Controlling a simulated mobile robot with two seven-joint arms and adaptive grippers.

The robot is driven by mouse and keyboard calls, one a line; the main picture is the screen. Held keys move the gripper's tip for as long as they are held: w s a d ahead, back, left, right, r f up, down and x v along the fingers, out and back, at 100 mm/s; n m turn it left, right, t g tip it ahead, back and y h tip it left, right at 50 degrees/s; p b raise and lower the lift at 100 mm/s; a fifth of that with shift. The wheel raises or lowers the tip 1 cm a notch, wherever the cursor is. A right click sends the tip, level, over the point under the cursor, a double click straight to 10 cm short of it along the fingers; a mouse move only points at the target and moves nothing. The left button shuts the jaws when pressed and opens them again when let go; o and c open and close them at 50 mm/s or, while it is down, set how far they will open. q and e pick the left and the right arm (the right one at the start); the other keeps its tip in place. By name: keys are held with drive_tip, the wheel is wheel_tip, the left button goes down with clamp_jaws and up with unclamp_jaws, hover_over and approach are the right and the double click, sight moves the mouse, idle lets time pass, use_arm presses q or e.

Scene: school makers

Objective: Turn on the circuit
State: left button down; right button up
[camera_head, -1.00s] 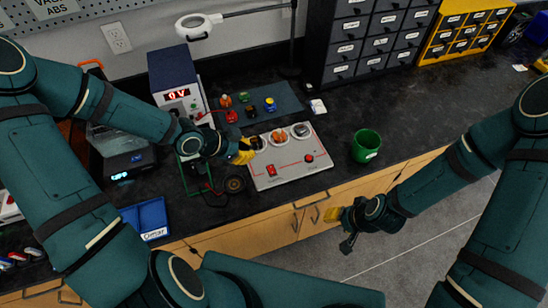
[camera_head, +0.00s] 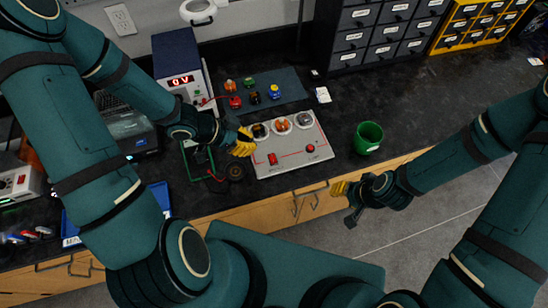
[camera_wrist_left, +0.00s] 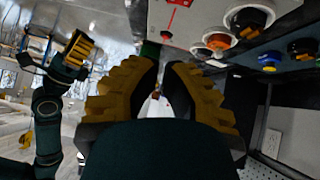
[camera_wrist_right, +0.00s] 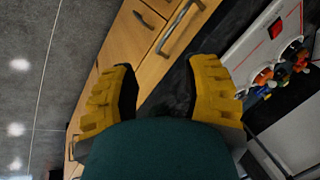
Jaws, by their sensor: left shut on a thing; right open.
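The grey circuit board (camera_head: 292,165) lies on the dark bench. Black (camera_head: 260,131), orange (camera_head: 283,124) and grey (camera_head: 304,119) round parts sit along its back edge. A red rocker switch (camera_head: 272,160) and a red button (camera_head: 310,148) are nearer its front. The power supply (camera_head: 182,60) behind reads 0 V. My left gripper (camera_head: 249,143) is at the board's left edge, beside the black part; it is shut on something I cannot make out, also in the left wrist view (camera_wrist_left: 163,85). My right gripper (camera_head: 339,188) is open and empty, in front of the bench edge.
A blue-grey mat (camera_head: 290,86) behind the board holds several coloured parts. A green cup (camera_head: 368,136) stands to the right. Drawer cabinets (camera_head: 362,45) stand at the back. Wires and a dark round part (camera_head: 235,171) lie left of the board.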

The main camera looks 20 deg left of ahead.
use_arm(q)
drive_tip(key=b, duration=0.7)
hover_over(274, 163)
drive_tip(key=f, duration=0.7)
drive_tip(key=shift+w+f, duration=0.2)
drive_tip(key=shift+f, duration=0.1)
wheel_tip(274, 163, down, 2)
drive_tip(key=shift+s+f+b, duration=0.1)
drive_tip(key=shift+s+b, duration=0.05)
drive_tip(key=shift+b, duration=0.3)
drive_tip(key=shift+s+f, duration=0.1)
drive_tip(key=shift+f, duration=0.45)
